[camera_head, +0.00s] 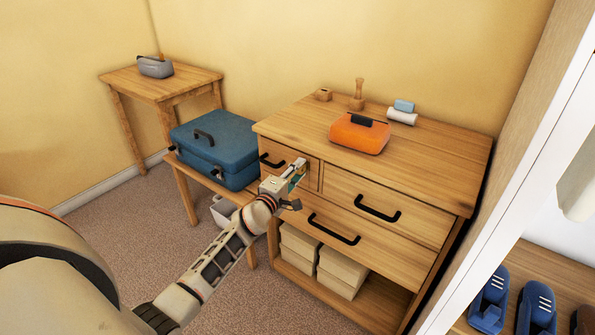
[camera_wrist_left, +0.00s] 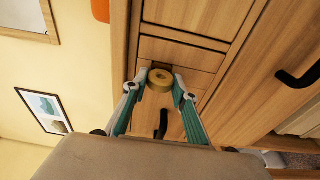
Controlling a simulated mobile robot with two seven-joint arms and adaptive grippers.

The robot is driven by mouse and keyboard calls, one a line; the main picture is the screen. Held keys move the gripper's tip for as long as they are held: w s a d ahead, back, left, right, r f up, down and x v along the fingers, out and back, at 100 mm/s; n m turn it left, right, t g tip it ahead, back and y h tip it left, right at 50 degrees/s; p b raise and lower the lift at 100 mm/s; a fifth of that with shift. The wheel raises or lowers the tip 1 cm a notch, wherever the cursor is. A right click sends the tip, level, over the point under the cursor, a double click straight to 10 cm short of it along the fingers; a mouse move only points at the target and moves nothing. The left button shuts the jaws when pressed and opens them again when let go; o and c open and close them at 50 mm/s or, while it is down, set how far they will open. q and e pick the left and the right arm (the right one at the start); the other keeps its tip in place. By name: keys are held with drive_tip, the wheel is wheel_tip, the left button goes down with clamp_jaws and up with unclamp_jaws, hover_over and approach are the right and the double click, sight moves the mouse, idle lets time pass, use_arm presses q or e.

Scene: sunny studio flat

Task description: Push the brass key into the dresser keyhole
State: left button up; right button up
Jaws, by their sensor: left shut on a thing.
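The brass key shows in the left wrist view as a round brass bow (camera_wrist_left: 160,79) between my left fingertips. My left gripper (camera_head: 298,171) is shut on it, right in front of the dresser's upper left drawer. The left fingers also show in the wrist view (camera_wrist_left: 156,93), one on each side of the bow. A small dark patch, perhaps the keyhole plate (camera_wrist_left: 161,66), lies on the drawer front just beyond the bow. The key's shaft is hidden, so I cannot tell how far it is in. The wooden dresser (camera_head: 440,165) has black handles. My right gripper is not in view.
Carpet is clear at front left.

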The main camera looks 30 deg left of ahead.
use_arm(q)
drive_tip(key=shift+w+r, duration=0.1)
drive_tip(key=shift+r, duration=0.15)
drive_tip(key=o, duration=1.2)
drive_tip(key=shift+w+d+f, duration=0.1)
drive_tip(key=shift+c, duration=0.2)
drive_tip(key=o, duration=0.5)
drive_tip(key=shift+f, duration=0.1)
drive_tip(key=shift+c, duration=0.2)
drive_tip(key=s+p, duration=0.3)
drive_tip(key=s, duration=0.4)
drive_tip(key=shift+s, duration=0.15)
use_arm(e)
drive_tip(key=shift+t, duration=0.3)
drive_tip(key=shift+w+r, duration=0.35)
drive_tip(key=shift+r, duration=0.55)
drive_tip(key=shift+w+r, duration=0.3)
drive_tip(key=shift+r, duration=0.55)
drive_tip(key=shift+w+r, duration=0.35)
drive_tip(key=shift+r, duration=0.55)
use_arm(q)
drive_tip(key=shift+d, duration=0.15)
